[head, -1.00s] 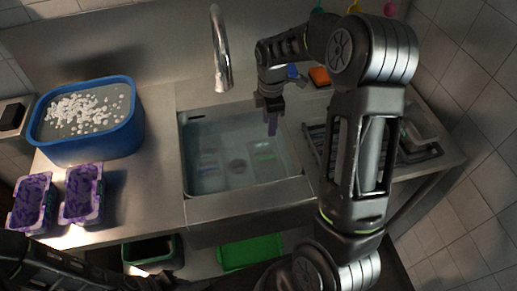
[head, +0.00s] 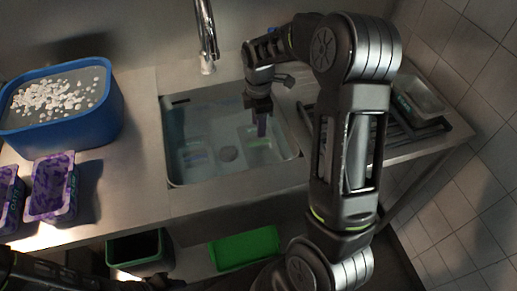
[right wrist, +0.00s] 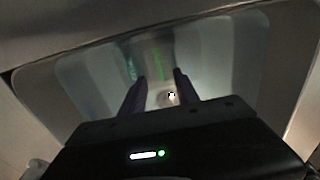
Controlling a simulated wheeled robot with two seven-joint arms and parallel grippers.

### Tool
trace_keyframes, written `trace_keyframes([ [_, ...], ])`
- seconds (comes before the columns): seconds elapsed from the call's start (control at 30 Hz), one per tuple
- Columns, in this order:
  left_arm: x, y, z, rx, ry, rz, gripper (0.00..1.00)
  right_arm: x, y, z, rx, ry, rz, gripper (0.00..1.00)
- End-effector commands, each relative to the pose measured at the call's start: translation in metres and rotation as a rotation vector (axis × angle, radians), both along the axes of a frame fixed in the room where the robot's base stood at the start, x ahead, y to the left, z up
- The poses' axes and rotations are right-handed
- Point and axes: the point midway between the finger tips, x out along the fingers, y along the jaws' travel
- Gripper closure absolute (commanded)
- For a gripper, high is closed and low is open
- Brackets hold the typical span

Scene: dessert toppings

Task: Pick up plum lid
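I cannot make out a plum-coloured lid for certain in either view. Pale, see-through pieces with green edges (head: 257,143) lie in the sink (head: 180,150); they also show faintly in the right wrist view (right wrist: 158,62). My right gripper (head: 262,127) points down over the right part of the sink. In the right wrist view its two dark purplish fingers (right wrist: 158,78) are apart, with nothing seen between them. Two purple patterned tubs, one of them (head: 52,190) nearer the sink, stand on the counter at left. My left arm shows dimly at bottom left; its fingers are unclear.
A blue tub (head: 85,127) of white pieces stands at the back left. The faucet (head: 205,35) rises behind the sink. A dark rack (head: 425,130) with a metal tray (head: 418,98) is at right. A dark bin (head: 138,252) and a green tray (head: 245,249) sit below.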

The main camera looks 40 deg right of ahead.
Motion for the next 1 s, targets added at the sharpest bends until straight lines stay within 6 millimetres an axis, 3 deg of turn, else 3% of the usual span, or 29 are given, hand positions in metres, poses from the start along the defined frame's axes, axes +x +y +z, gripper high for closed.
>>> trace_keyframes([
  [0.27,0.000,0.000,0.002,0.000,0.000,0.000,0.64,0.000,0.000,0.000,0.000,0.001,0.000,0.63],
  [0.5,0.000,0.000,0.005,0.000,0.000,0.000,0.64,0.000,0.000,-0.023,0.000,0.002,0.000,0.63],
  [0.87,0.000,0.000,0.005,0.000,0.000,0.000,0.64,0.000,0.000,-0.027,0.000,0.001,0.000,0.63],
  [1.0,0.000,0.000,0.011,0.000,0.000,0.000,0.64,0.000,0.000,-0.040,0.000,0.004,0.000,0.63],
])
